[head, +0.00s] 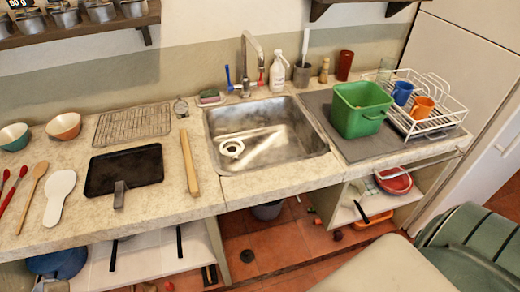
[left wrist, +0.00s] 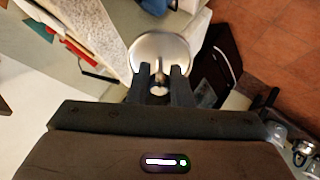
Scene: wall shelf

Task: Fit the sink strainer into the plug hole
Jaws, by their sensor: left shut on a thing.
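The sink strainer (left wrist: 160,50) is a round metal disc with a small knob, seen in the left wrist view. My left gripper (left wrist: 159,88) is shut on its knob, with the disc just beyond the fingertips. The plug hole (head: 232,149) shows in the head view as a pale ring with a dark middle, at the left of the metal sink (head: 275,112) floor. Neither gripper shows in the head view, so the strainer's distance from the sink cannot be told. My right gripper is in neither view.
A tap (head: 247,62) rises behind the sink. A green tub (head: 360,108) and a white dish rack (head: 440,112) stand to its right. The sink looks empty.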

